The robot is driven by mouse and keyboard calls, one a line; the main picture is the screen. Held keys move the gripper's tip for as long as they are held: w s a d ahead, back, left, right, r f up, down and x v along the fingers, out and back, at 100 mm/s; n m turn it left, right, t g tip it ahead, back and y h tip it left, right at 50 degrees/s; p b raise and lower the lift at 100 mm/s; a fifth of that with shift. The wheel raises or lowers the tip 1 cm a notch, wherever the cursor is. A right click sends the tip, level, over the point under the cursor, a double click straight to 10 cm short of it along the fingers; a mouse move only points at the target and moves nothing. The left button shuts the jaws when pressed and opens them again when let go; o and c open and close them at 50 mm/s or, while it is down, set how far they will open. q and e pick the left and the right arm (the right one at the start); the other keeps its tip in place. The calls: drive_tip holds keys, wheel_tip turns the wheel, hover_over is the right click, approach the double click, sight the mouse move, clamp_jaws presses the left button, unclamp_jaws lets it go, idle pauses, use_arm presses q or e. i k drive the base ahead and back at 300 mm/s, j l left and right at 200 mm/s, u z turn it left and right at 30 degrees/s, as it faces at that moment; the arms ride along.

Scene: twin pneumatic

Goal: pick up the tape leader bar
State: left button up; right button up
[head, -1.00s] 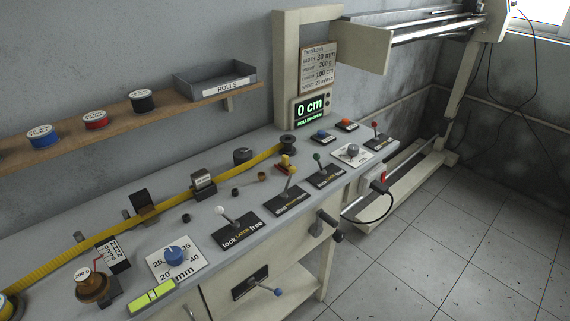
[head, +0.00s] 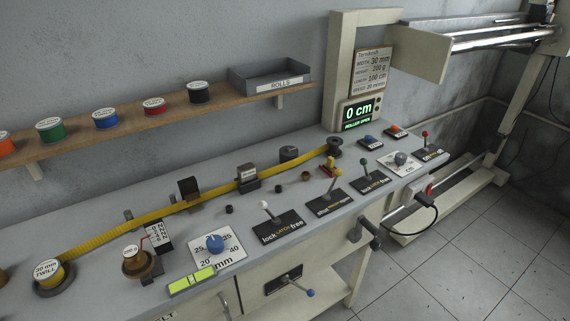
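A yellow tape (head: 135,228) runs along the bench top (head: 105,262) from a roll labelled 30 mm TWILL (head: 48,272) at the left. It passes a dark upright guide (head: 189,189) and a grey block (head: 247,178), and reaches a dark spool (head: 334,146) at the right. I cannot clearly make out a leader bar at the tape's end. Neither of my grippers is in view.
Levers on black plates, including a white-knobbed lock/free lever (head: 265,206), and a blue dial (head: 215,243) line the bench front. A display (head: 359,111) reads 0 cm, ROLLER OPEN. A wooden shelf (head: 135,117) holds spools and a ROLLS tray (head: 270,78). Floor is clear at right.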

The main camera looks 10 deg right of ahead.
sight(329, 166)
drive_tip(key=l+u, duration=0.1)
drive_tip(key=u, duration=0.35)
drive_tip(key=l+u, duration=0.15)
drive_tip(key=u, duration=0.3)
drive_tip(key=l+u, duration=0.1)
drive_tip(key=u, duration=0.35)
drive_tip(key=l+u, duration=0.45)
drive_tip(key=k+l+u, duration=0.2)
drive_tip(key=l+u, duration=0.25)
drive_tip(key=k+l+u, duration=0.8)
drive_tip(key=k+l, duration=0.4)
